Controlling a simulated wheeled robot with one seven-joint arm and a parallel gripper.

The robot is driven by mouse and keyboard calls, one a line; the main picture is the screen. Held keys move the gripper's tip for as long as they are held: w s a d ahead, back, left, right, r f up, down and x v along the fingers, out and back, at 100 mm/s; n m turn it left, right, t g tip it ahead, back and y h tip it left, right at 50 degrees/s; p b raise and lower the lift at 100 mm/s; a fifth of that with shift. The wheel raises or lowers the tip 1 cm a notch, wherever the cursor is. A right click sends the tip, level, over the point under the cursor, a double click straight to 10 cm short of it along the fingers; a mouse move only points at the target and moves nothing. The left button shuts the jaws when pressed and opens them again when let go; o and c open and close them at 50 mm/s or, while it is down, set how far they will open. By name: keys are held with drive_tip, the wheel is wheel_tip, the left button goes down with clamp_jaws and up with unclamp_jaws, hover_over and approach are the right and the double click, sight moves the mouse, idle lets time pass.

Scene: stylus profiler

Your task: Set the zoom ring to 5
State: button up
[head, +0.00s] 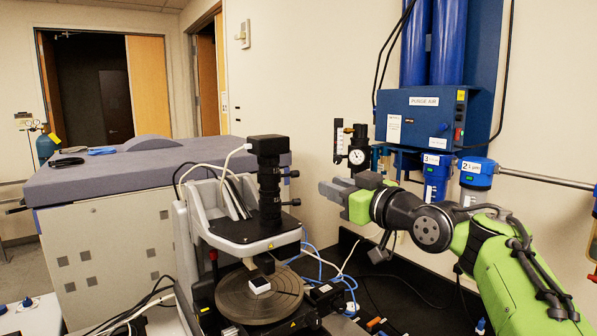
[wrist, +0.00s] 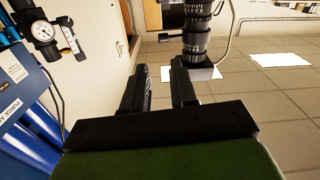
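The black zoom lens tube (head: 268,185) stands upright on the profiler's black head, with a camera block on top and small side knobs. In the wrist view the zoom lens (wrist: 198,28) shows ribbed rings with small pale markings, too small to read. I cannot tell the zoom ring's setting. My gripper (head: 328,189) is to the right of the lens in the head view, apart from it. In the wrist view my gripper (wrist: 159,72) is open and empty, its two fingers apart, with the lens beyond the right fingertip.
The round stage (head: 232,297) with a small white-topped block (head: 260,286) sits below the profiler head. White cables (head: 222,172) loop left of the lens. A pressure gauge (head: 357,157) and the blue purge air unit (head: 420,118) are on the wall behind my arm.

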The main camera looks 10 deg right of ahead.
sight(297, 175)
drive_tip(key=p+x, duration=0.4)
drive_tip(key=x, duration=0.8)
drive_tip(key=shift+w+a+p, duration=0.15)
drive_tip(key=shift+a+p, duration=0.15)
drive_tip(key=shift+p, duration=0.05)
drive_tip(key=shift+w+a+f, duration=0.15)
drive_tip(key=shift+w+a, duration=0.05)
drive_tip(key=shift+w, duration=0.2)
drive_tip(key=shift+s, duration=0.1)
clamp_jaws()
